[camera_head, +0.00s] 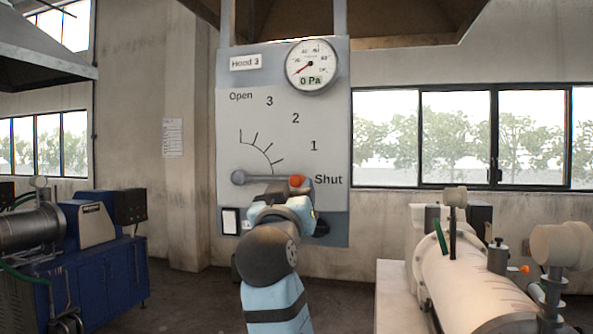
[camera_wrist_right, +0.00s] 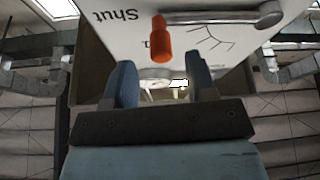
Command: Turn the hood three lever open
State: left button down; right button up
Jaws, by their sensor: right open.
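The hood three lever (camera_head: 266,179) lies level on a grey-white panel. Its pivot (camera_head: 238,177) is at the left and its orange grip (camera_head: 297,181) at the right, beside the word Shut. My right gripper (camera_head: 282,190) is just in front of the panel by the grip and hides part of the lever. In the right wrist view the open blue fingers (camera_wrist_right: 160,64) have the orange grip (camera_wrist_right: 160,40) lined up between them, just beyond their tips. I cannot tell whether they touch it. My left gripper is not in view.
A round gauge (camera_head: 311,66) above the scale reads 0 Pa. A small dark-framed box (camera_head: 231,221) hangs at the panel's lower left. A blue machine (camera_head: 95,255) stands at left and a cream mill (camera_head: 470,275) at right. Floor shows between them.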

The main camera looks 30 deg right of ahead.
aim_at(295, 185)
jog(key=shift+p+x, duration=0.7)
jog(key=shift+x, duration=1.95)
grip_shut()
